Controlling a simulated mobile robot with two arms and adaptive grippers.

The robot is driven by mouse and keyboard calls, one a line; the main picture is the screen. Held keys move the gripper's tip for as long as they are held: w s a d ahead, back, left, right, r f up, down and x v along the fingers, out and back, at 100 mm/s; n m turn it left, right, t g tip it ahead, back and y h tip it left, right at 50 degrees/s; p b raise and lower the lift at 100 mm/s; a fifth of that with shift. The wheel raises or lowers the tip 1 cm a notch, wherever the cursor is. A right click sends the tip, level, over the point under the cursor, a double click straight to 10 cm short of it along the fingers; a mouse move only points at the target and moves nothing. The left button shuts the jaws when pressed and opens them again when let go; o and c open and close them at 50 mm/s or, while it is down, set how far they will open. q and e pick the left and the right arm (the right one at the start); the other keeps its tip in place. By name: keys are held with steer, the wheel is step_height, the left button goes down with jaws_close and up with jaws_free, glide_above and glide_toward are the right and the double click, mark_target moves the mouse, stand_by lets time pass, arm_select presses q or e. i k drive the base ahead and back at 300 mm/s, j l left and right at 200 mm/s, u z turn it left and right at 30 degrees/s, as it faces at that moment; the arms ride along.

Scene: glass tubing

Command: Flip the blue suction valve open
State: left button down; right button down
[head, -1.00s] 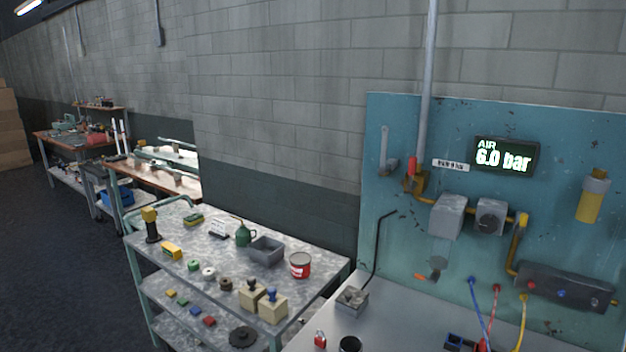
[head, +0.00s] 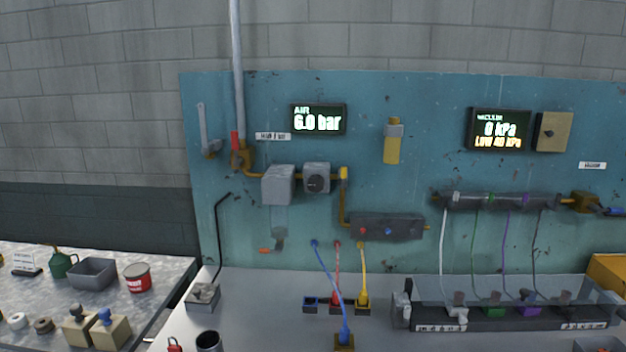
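A brass valve (head: 583,202) sits at the right end of the dark vacuum manifold (head: 490,201) on the teal panel. Its blue lever (head: 614,211) points right, roughly in line with the pipe, and is cut off by the picture's right edge. The vacuum display (head: 500,130) above reads 0 kPa, with "LOW 40 kPa" below it. Neither of my grippers is in view.
The air display (head: 318,120) reads 6.0 bar; a red-handled valve (head: 241,152) is at its left. A clear-fronted rack (head: 500,312) with several tubes stands on the bench (head: 260,325). A grey cart (head: 40,290) with loose items is at left.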

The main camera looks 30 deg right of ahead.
mark_target(592, 206)
steer(key=z, duration=2.5)
steer(key=i+l+z, duration=0.15)
steer(key=i+l, duration=0.6)
steer(key=l, duration=0.25)
steer(key=i+l+z, duration=0.15)
steer(key=i+l, duration=0.7)
steer(key=l, duration=0.1)
